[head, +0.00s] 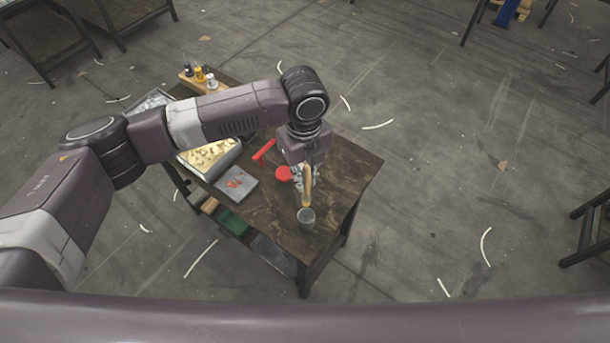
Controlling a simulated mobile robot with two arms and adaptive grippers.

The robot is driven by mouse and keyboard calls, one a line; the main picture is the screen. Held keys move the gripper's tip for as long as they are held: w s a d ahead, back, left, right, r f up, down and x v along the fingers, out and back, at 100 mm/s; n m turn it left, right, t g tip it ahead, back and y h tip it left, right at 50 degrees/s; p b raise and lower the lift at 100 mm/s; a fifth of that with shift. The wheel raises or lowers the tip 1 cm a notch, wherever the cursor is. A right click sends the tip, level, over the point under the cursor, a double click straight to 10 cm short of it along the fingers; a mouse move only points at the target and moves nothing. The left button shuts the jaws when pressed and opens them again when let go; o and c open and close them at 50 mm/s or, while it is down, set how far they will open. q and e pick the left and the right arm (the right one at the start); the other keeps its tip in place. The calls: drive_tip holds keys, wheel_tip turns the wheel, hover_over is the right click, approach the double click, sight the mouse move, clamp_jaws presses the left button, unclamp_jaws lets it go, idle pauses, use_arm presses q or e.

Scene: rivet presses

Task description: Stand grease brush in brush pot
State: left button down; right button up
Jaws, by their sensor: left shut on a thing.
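The grease brush (307,188) is a light wooden-coloured stick. My left gripper (301,178) is shut on it over the dark wooden table (345,185). The brush looks upright, and its lower end shows just at the far rim of the brush pot. The brush pot (306,219) is a small grey cup standing near the table's front corner. I cannot tell whether the brush's tip is inside the pot or just above it. The gripper hides part of the brush. My right gripper is not in view.
A red round thing (283,174) and a red bar (264,150) lie by the gripper. A grey tray (246,192) with red bits and a bin of yellowish pieces (214,158) are to the left. Small bottles (200,76) stand behind. The table's right side is clear.

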sight(305, 192)
use_arm(q)
drive_tip(key=shift+f+b, duration=3.1)
drive_tip(key=shift+f, duration=0.05)
drive_tip(key=shift+f+b, duration=0.95)
drive_tip(key=shift+f, duration=1.4)
drive_tip(key=c, duration=1.8)
unclamp_jaws()
drive_tip(key=shift+r, duration=0.1)
wheel_tip(305, 192, up, 12)
drive_tip(key=shift+a+f, duration=0.1)
